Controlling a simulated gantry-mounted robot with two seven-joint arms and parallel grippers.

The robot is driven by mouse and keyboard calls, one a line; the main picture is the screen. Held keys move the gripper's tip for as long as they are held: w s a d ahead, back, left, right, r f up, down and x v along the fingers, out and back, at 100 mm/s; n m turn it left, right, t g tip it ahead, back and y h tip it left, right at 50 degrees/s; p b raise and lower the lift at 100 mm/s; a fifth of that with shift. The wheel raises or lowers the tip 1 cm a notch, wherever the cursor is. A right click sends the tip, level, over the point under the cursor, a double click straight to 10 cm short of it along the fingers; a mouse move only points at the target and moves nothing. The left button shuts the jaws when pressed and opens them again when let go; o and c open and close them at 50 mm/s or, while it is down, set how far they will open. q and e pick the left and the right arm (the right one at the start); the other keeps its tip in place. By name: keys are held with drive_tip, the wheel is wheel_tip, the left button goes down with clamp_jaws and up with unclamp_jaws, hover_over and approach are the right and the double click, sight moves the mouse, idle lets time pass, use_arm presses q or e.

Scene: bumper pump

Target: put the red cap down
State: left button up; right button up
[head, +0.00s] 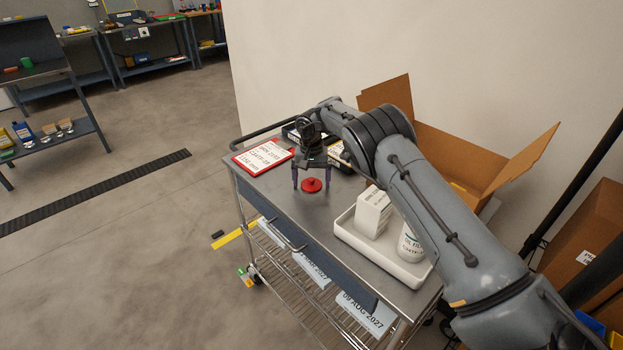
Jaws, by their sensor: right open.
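The red cap (312,185) lies on the grey top of the cart (290,208), near its far end. My right gripper (311,187) points down over it, with one finger on the left and one on the right of the cap. The jaws are open, and I see a gap between the left finger and the cap. I cannot tell whether the right finger touches it. My left gripper is not in view.
A red-edged sign (262,158) lies left of the cap. A white tray (343,228) with a white box (372,212) and a white bottle (410,243) stands nearer. An open cardboard box (460,152) is behind my right arm. Bare cart top lies between cap and tray.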

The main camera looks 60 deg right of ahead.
sight(311, 179)
wheel_tip(311, 179, up, 12)
drive_tip(key=p, duration=0.3)
drive_tip(key=shift+r, duration=0.15)
idle(0.4)
